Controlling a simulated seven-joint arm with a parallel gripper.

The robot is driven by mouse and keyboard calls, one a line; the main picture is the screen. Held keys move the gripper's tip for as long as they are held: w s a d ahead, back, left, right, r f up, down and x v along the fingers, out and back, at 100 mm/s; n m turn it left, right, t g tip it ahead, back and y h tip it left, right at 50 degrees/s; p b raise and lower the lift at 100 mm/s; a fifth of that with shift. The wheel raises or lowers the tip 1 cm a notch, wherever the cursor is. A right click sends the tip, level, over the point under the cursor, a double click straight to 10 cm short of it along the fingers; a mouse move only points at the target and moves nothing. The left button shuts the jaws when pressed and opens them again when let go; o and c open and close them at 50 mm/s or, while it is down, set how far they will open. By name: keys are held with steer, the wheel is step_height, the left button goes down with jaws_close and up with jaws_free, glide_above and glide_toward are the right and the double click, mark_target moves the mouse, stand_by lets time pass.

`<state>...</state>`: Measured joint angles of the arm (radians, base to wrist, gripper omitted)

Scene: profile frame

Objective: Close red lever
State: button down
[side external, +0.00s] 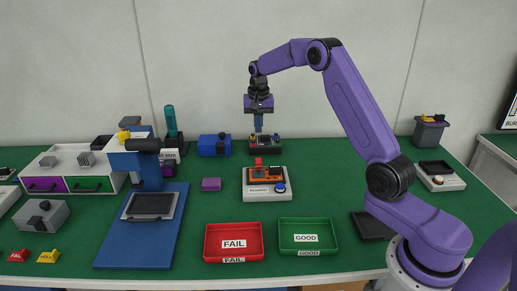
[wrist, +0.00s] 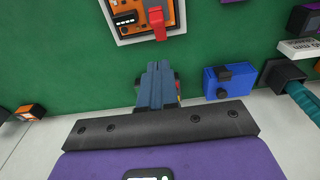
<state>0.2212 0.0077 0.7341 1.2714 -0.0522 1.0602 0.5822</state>
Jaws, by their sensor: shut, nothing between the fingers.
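The red lever (side external: 258,162) stands up from an orange board (side external: 266,175) on a light grey box (side external: 264,194) with a blue button (side external: 280,188), mid-table. In the wrist view the red lever (wrist: 158,24) shows at the top, on the orange board (wrist: 125,17). My gripper (side external: 258,131) is shut and empty, pointing down, behind the lever and apart from it. Its closed fingers (wrist: 157,66) show in the centre of the wrist view. They are above or near a black box with coloured parts (side external: 265,145), which they partly hide.
A blue box (side external: 214,145) stands left of my gripper, and a purple block (side external: 211,184) lies left of the lever box. A red FAIL tray (side external: 234,257) and a green GOOD tray (side external: 308,252) lie in front. A blue stand (side external: 175,227) is further left.

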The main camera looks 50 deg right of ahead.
glide_above(259, 160)
steer(key=w+d, duration=0.1)
steer(key=f, duration=0.7)
steer(key=shift+w+d, duration=0.15)
steer(key=shift+w, duration=0.05)
steer(key=shift+s+a+f, duration=0.2)
steer(key=shift+a+f, duration=0.05)
steer(key=shift+f, duration=0.45)
steer(key=shift+s+a+f+t+h, duration=0.7)
steer(key=shift+s+t+h, duration=0.1)
steer(key=shift+t+h, duration=0.15)
steer(key=shift+s+a+f, duration=0.7)
steer(key=shift+a+f, duration=0.05)
steer(key=shift+f, duration=0.2)
steer(key=shift+w, duration=0.1)
